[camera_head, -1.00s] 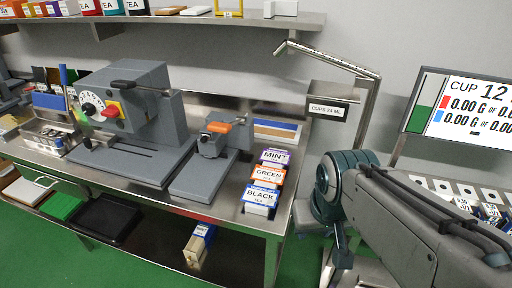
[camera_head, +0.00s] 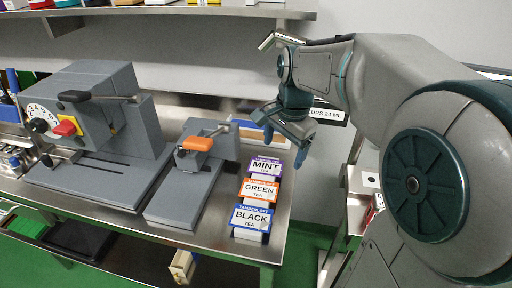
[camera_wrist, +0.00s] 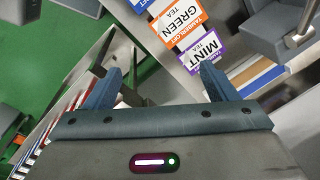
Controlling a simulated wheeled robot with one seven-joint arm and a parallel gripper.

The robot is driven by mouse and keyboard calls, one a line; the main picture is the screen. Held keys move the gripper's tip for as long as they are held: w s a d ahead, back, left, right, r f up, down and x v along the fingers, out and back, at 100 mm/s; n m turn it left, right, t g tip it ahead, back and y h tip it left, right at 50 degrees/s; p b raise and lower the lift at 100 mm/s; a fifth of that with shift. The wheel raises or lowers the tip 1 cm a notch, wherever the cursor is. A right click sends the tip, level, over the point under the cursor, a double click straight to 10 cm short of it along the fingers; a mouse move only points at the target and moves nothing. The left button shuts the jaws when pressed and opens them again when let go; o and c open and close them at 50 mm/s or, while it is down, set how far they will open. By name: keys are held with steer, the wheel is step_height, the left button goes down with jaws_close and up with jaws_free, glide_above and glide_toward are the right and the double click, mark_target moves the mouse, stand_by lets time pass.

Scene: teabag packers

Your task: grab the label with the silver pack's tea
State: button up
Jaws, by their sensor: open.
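Three tea labels stand in a row on the metal bench in the head view: purple MINT (camera_head: 265,167) at the back, orange GREEN (camera_head: 259,189) in the middle and blue BLACK (camera_head: 251,218) in front. No silver pack is clearly visible, so I cannot tell which label matches it. My gripper (camera_head: 285,147) is open and empty, above and near the MINT label. In the wrist view, the MINT label (camera_wrist: 205,50) is just beyond the right fingertip of my gripper (camera_wrist: 161,70), apart from it. The GREEN label (camera_wrist: 178,22) is farther off, and BLACK is mostly cut off.
A grey machine with an orange handle (camera_head: 198,144) stands left of the labels. A larger grey machine with a dial (camera_head: 90,105) is farther left. A wall shelf (camera_head: 150,12) runs above. A sign reading 24 ML (camera_head: 328,115) is right of my gripper.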

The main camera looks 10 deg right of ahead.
steer(key=w+f+m+g+b, duration=0.1)
steer(key=w+f+m, duration=0.2)
steer(key=w+m, duration=0.9)
steer(key=n, duration=0.1)
glide_above(266, 166)
steer(key=shift+h, duration=0.3)
steer(key=f, duration=0.9)
steer(key=shift+s, duration=0.2)
steer(key=shift+w+f, duration=0.2)
steer(key=shift+f, duration=2.45)
steer(key=c, duration=0.7)
